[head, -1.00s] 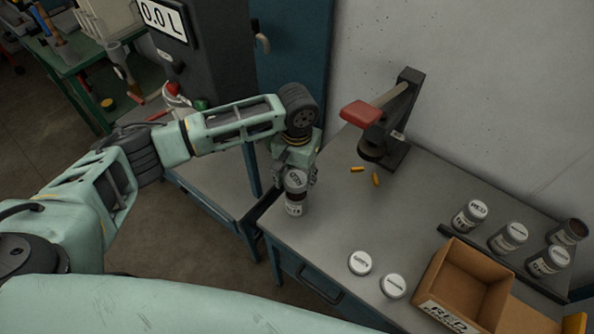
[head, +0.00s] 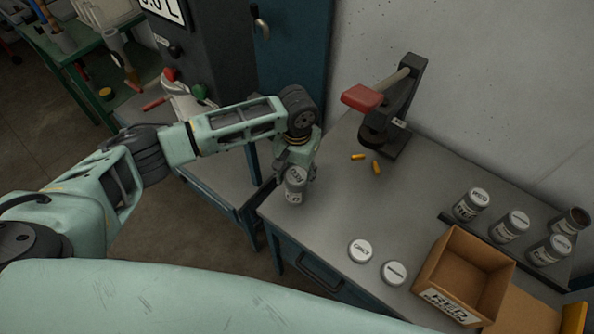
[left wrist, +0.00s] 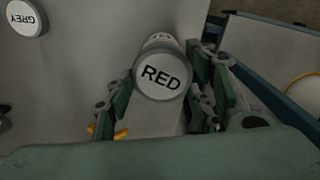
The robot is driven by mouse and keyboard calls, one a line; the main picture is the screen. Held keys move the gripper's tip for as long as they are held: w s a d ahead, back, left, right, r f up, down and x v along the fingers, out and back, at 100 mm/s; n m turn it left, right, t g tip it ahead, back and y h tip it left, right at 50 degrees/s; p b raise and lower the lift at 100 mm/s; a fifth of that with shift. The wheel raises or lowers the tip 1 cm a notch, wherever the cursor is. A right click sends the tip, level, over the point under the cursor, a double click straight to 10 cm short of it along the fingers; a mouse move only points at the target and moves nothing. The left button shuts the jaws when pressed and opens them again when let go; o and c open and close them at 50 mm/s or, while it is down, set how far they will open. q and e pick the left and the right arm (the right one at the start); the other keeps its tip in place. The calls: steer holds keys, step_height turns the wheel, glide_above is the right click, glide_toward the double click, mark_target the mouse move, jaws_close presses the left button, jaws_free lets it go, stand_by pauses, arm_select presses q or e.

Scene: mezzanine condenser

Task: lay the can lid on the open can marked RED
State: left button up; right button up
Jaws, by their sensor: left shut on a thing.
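My left gripper (head: 296,163) is shut on the can lid (head: 295,175), a pale disc marked RED. The lid (left wrist: 163,77) shows face-on between the fingers in the left wrist view. Directly under it stands an upright grey can (head: 294,195) near the table's left corner. The lid appears to sit on the can's mouth, with no clear gap in the head view. The can's mouth is hidden, and I cannot read its label now. My right gripper is not in view.
Two loose lids (head: 360,251) and (head: 394,272) lie at the front. An open box (head: 497,283) labelled RED and several cans (head: 510,226) stand at right. A black press (head: 398,110) with a red handle stands behind two orange pieces (head: 376,167). The table middle is clear.

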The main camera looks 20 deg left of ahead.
arm_select(q)
steer(key=o, duration=1.1)
steer(key=shift+r, duration=0.3)
step_height(320, 180, up, 12)
steer(key=shift+f, duration=0.25)
